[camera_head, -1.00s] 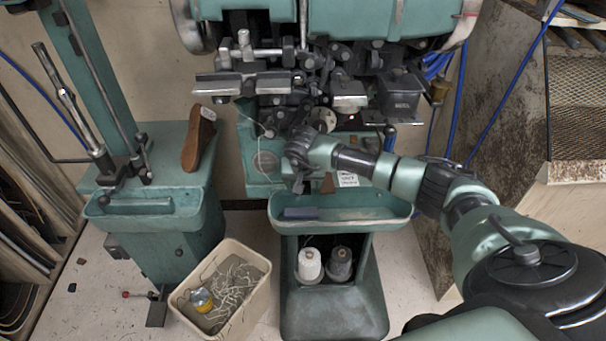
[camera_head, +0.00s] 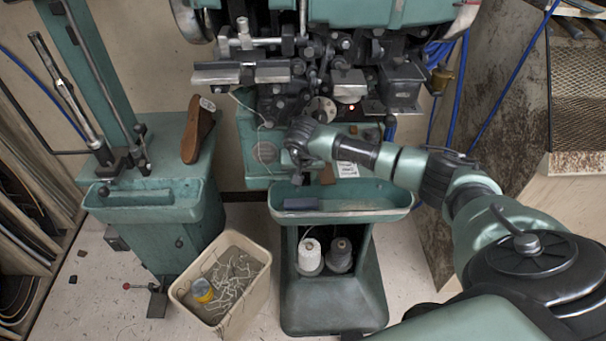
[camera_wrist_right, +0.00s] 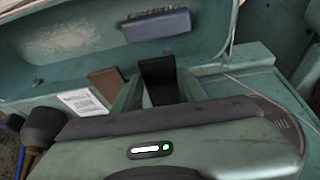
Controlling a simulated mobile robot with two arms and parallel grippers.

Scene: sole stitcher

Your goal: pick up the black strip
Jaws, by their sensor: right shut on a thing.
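The black strip (camera_wrist_right: 158,80) is a short, dark, flat piece between the fingers of my right gripper (camera_wrist_right: 160,92) in the right wrist view. The gripper is shut on it, and its far end points toward the green tray. In the head view my right gripper (camera_head: 297,178) points down just above the back edge of the green tray (camera_head: 375,207), in front of the machine. There the strip is too small and dark to make out against the gripper. My left gripper is not in view.
A blue-grey block (camera_head: 300,204) lies in the tray and also shows in the wrist view (camera_wrist_right: 155,25). A brown block (camera_wrist_right: 105,82) and a white label (camera_wrist_right: 83,101) are beside the gripper. Thread spools (camera_head: 310,256) stand below. A bin (camera_head: 262,285) holds scraps.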

